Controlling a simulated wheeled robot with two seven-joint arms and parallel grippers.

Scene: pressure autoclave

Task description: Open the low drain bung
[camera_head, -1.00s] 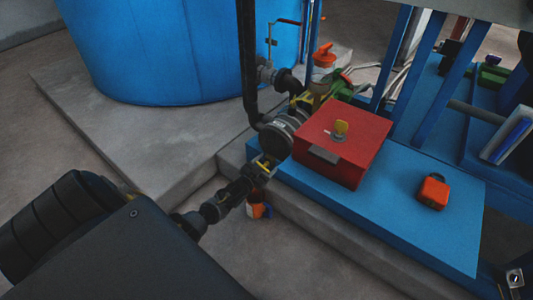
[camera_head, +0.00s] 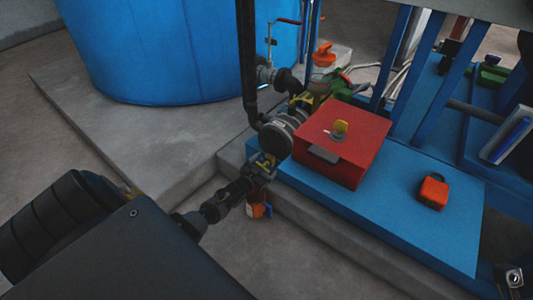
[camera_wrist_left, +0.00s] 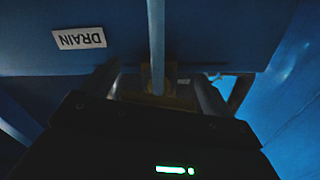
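My left gripper (camera_head: 264,162) is at the near left corner of the blue platform, below the grey round flange (camera_head: 277,138). In the left wrist view its two fingers (camera_wrist_left: 157,90) stand apart, one on each side of a dull brass-coloured piece (camera_wrist_left: 146,78), which looks like the bung. A pale upright bar (camera_wrist_left: 156,40) crosses in front of this piece. A white label reading DRAIN (camera_wrist_left: 79,38) shows upside down on the blue surface to the left. The wrist view is dark, and I cannot tell whether the fingers touch the brass piece. My right gripper is not seen.
A red box (camera_head: 350,133) with a yellow knob and an orange padlock-like item (camera_head: 433,192) sit on the blue platform (camera_head: 390,225). A black vertical pipe (camera_head: 246,60) rises behind the gripper. A small orange-and-white item (camera_head: 258,210) is below it. Concrete floor lies in front.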

